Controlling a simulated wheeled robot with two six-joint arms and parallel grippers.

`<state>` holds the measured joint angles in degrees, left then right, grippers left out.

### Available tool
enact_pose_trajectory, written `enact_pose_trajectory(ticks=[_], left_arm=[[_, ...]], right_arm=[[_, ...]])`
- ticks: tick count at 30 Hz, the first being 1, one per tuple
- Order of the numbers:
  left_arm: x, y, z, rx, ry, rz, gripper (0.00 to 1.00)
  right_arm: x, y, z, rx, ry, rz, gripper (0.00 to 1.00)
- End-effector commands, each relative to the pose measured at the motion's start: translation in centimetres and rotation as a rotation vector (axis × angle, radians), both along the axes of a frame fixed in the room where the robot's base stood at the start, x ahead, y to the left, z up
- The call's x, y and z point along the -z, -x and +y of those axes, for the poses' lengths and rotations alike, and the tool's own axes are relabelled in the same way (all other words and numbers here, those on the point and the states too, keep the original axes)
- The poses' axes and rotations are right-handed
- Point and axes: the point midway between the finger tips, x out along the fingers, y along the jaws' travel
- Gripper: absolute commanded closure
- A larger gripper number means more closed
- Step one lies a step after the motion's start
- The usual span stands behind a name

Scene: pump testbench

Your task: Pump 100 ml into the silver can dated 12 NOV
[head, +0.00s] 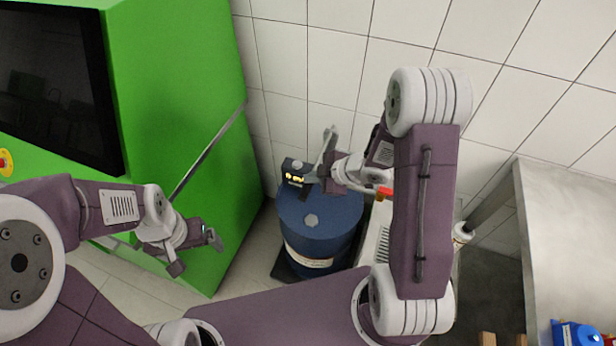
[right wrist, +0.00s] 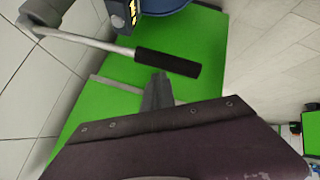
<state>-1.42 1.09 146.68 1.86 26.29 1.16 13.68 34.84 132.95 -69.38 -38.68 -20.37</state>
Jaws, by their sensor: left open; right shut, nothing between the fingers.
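A blue drum (head: 322,238) with a pale label stands on the floor beside the green cabinet. A dark pump unit with lit yellow digits (head: 293,179) sits on top of it, and the unit also shows in the right wrist view (right wrist: 124,14). A grey lever with a black grip (right wrist: 168,62) runs out from the pump. My right gripper (right wrist: 158,78) is shut and empty close to the black grip; whether it touches cannot be told. My left gripper (head: 194,254) is open and empty in front of the green cabinet. I see no silver can.
The green cabinet (head: 185,110) with a dark screen (head: 55,80) fills the left. A metal table (head: 575,235) stands at the right, with a blue object (head: 577,333) at its lower edge. A tiled wall (head: 330,65) closes the back. My right arm crosses in front of the drum's right.

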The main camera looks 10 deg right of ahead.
Motion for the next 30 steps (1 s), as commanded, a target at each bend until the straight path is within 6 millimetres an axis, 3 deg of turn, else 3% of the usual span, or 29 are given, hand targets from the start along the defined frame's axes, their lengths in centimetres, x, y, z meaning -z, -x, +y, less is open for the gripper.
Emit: enact_pose_trajectory(ticks=[30], left_arm=[[1.2,0.0,0.0,0.0,0.0,0.0,0.12]], right_arm=[[1.3,0.2,0.1,-0.001,0.0,0.002,1.0]])
